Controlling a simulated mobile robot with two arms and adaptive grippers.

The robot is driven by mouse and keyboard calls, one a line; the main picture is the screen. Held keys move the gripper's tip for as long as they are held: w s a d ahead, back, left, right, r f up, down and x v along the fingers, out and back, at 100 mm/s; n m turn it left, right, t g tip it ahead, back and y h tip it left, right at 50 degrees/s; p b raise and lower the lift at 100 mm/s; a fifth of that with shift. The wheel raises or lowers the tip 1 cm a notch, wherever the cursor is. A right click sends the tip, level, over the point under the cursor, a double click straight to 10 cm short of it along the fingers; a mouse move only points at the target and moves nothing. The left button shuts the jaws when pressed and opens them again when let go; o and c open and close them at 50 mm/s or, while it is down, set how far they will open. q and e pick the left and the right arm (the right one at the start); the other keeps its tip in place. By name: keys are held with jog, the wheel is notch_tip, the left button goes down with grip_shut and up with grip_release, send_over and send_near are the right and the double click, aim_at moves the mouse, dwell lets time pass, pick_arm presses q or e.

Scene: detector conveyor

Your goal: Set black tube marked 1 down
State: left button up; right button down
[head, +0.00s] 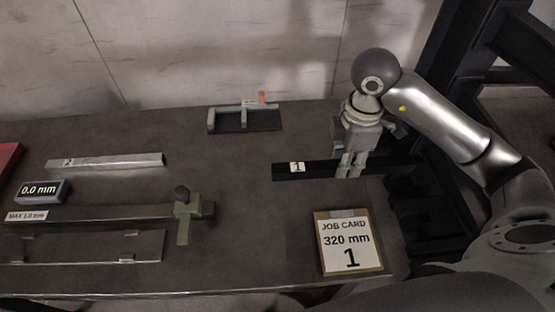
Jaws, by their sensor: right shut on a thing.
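The black tube marked 1 (320,169) is a long dark bar with a white label reading 1 near its left end. It lies level at the right side of the table in the head view, and I cannot tell whether it touches the table top. My right gripper (350,172) comes down from above and is shut on the tube, right of its label. The fingers hide a short part of the tube, and its right end runs to the table's right side. My left gripper is not in view.
A job card (350,242) reading 320 mm and 1 lies at the front right. A grey bracket (243,120) stands at the back. A silver bar (105,162), a 0.0 mm display (41,191) and a green-clamped gauge (184,212) occupy the left. The table's middle is clear.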

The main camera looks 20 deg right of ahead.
jog(key=w+a+f+p, duration=0.1)
jog(key=w+a+f, duration=0.1)
jog(key=w, duration=0.1)
jog(key=w+a+f, duration=0.2)
jog(key=w+f, duration=0.1)
jog(key=w+a+f+p, duration=0.1)
jog(key=w+a+f, duration=0.1)
jog(key=w+a, duration=0.1)
jog(key=shift+w+f+p, duration=0.1)
jog(key=shift+f+p, duration=0.25)
jog(key=shift+w+a+f, duration=0.4)
jog(key=shift+w+f, duration=0.05)
jog(key=shift+f, duration=0.25)
notch_tip(320, 180, down, 2)
jog(key=shift+f+p, duration=0.1)
jog(key=shift+p, duration=0.6)
jog(key=shift+f, duration=0.3)
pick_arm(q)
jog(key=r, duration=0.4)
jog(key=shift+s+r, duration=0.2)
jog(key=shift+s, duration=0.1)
pick_arm(e)
jog(key=shift+f, duration=0.15)
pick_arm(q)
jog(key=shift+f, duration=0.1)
pick_arm(e)
jog(key=shift+f, duration=0.1)
